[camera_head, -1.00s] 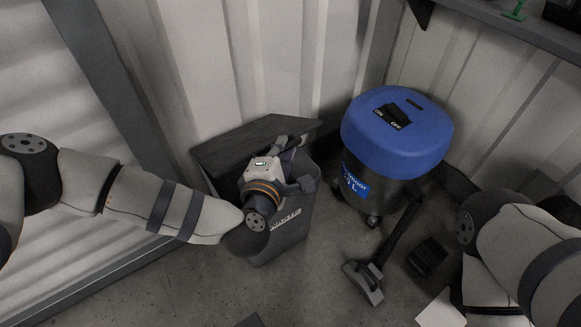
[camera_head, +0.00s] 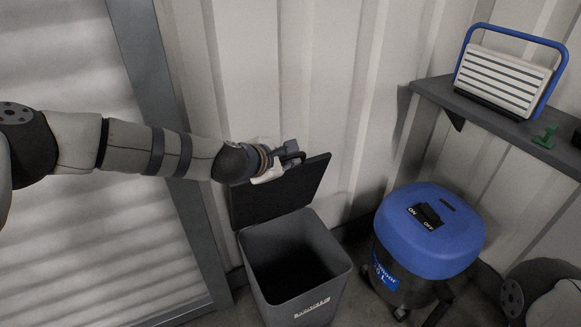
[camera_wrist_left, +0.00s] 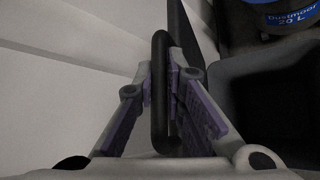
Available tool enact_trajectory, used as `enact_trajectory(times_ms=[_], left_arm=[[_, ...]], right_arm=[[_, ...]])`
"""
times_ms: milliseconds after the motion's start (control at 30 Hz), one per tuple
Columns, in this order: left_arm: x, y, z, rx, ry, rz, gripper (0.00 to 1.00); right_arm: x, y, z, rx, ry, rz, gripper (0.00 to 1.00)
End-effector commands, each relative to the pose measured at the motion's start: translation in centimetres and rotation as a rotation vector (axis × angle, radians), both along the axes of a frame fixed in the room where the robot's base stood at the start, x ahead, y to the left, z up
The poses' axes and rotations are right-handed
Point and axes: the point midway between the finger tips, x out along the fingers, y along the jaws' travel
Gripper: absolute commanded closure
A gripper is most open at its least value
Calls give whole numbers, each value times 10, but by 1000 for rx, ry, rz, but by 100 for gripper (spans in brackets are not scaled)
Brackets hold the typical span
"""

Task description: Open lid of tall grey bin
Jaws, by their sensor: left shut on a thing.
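The tall grey bin (camera_head: 337,290) stands on the floor by the corrugated wall, its mouth open and its dark inside showing. Its dark lid (camera_head: 290,196) is tilted up steeply at the back of the bin. My left gripper (camera_head: 296,157) is at the lid's upper edge. In the left wrist view my left gripper (camera_wrist_left: 168,95) is shut on the black handle (camera_wrist_left: 159,75) of the lid, with a finger on each side. The bin's opening (camera_wrist_left: 265,100) shows at the right of that view. My right gripper is not in view; only part of my right arm shows.
A blue-topped vacuum (camera_head: 430,230) stands right of the bin. A wall shelf (camera_head: 500,118) at the upper right holds a blue-framed white striped object (camera_head: 503,75) and a small green item (camera_head: 546,137). The corrugated wall (camera_head: 300,80) is close behind the lid.

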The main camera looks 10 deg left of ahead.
Motion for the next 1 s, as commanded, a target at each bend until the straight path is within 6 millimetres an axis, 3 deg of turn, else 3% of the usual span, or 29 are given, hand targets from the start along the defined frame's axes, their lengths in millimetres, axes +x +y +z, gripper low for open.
enact_trajectory(times_ms=[567,600,700,1000], left_arm=[[4,3,0,2,5,2,100],[4,3,0,2,5,2,87],[3,3,-1,1,5,1,69],[3,4,-1,3,6,1,69]], right_arm=[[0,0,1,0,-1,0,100],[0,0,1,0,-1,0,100],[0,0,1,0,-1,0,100],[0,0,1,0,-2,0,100]])
